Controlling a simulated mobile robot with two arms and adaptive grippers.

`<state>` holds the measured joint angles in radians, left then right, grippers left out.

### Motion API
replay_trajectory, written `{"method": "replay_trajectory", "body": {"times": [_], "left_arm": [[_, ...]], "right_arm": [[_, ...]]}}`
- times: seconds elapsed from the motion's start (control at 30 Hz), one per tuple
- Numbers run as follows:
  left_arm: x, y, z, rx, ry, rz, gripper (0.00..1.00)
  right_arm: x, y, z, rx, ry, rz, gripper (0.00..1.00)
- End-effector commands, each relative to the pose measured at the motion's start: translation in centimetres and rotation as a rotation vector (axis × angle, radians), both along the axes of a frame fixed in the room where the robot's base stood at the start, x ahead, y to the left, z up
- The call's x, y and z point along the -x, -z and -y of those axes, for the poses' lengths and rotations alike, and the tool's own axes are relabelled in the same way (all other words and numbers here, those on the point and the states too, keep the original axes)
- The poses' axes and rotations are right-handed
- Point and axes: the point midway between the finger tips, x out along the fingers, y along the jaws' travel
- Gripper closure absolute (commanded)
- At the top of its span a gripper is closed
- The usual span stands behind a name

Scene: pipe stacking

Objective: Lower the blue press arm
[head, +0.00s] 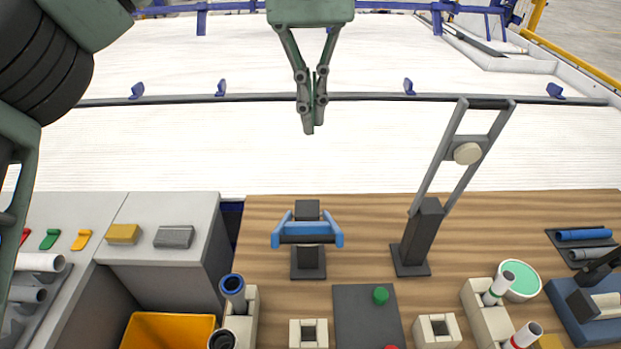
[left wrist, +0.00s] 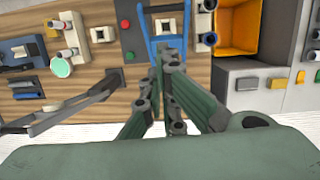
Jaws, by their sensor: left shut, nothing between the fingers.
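The blue press arm (head: 308,229) is a U-shaped blue frame with a dark crossbar, mounted on a dark post with a dark base plate on the wooden table. In the left wrist view the blue press arm (left wrist: 149,30) shows just beyond my fingers, partly hidden by them; its exact tilt is hard to judge. My left gripper (head: 310,128) points downward, shut and empty, behind the blue arm in the head view and apart from it. Its fingers (left wrist: 166,58) also show shut in the left wrist view. My right gripper does not show.
A second press with a raised grey arm (head: 467,153) stands to the right. A dark pad (head: 362,311) with a green button (head: 380,295), cream blocks and a blue-rimmed pipe (head: 232,287) lie in front. A yellow bin (head: 168,330) and grey cabinet are at the left.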

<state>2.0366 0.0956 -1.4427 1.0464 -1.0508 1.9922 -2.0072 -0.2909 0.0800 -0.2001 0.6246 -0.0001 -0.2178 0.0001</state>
Motion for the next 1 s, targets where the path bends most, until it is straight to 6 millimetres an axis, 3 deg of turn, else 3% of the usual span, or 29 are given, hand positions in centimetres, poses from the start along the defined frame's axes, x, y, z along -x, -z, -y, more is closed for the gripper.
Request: {"method": "replay_trajectory", "body": {"times": [0.17, 0.4, 0.63, 1.0], "left_arm": [[0.4, 0.7, -0.4, -0.036, 0.027, 0.015, 1.00], [1.1, 5.1, -0.4, -0.031, 0.027, 0.012, 1.00], [2.0, 9.5, -0.5, -0.032, 0.025, 0.013, 1.00], [4.9, 11.6, -0.3, -0.029, 0.023, 0.016, 1.00]], "right_arm": [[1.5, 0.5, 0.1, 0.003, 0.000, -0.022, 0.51], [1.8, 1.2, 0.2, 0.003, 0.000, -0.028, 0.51], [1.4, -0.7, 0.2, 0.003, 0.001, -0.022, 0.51], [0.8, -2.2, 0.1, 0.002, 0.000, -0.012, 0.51]]}}
